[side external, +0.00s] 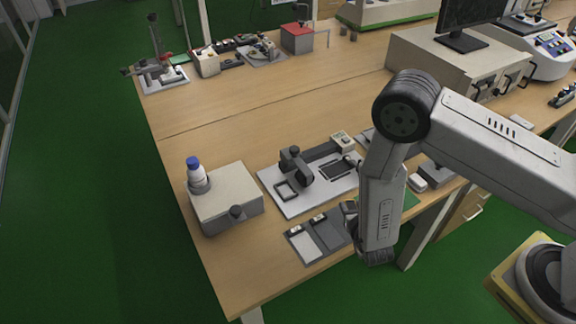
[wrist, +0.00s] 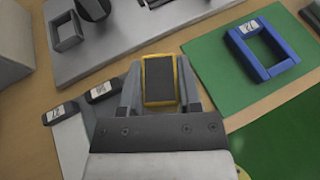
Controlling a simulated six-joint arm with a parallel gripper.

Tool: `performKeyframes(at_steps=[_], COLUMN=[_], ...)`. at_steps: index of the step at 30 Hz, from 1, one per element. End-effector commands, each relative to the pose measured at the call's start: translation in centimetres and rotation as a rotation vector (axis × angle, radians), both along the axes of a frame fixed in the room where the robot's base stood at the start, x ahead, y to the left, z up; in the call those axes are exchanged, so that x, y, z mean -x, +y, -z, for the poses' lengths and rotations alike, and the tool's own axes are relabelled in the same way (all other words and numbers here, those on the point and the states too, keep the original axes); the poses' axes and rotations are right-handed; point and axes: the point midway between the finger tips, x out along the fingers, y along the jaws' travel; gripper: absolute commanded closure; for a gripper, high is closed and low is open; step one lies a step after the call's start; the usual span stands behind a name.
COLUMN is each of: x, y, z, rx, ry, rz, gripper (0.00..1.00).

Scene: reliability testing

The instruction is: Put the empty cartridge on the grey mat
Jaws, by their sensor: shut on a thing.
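My gripper (wrist: 160,88) is shut on a yellow-rimmed cartridge (wrist: 158,81) with a dark panel filling its middle. In the side view the wrist hides most of my gripper (side external: 350,211), and the cartridge cannot be made out. Two small mats lie side by side at the front edge of the bench: a dark grey mat (side external: 331,236) and a lighter, whitish mat (side external: 306,251). Each has a dark labelled block at its far end. The grey mat (wrist: 92,114) is partly hidden by my gripper in the wrist view. The lighter mat (wrist: 72,150) is left of it.
A green mat (wrist: 213,84) at the right carries a hollow blue frame (wrist: 263,50) with a white label. A light grey fixture plate (side external: 300,204) lies behind the mats. A grey box (side external: 225,198) with a blue-capped bottle (side external: 195,170) stands left.

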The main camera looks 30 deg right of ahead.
Motion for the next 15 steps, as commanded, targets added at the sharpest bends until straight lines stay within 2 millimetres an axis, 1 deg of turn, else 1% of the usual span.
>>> performKeyframes(at_steps=[3, 6, 15], x=[0.0, 0.0, 0.0], y=[0.0, 0.0, 0.0], z=[1.1, 1.7, 2.0], rx=[0.001, 0.000, 0.000], ry=[0.000, 0.000, -0.001], rz=[0.000, 0.000, 0.000], gripper=[1.00, 1.00, 1.00])
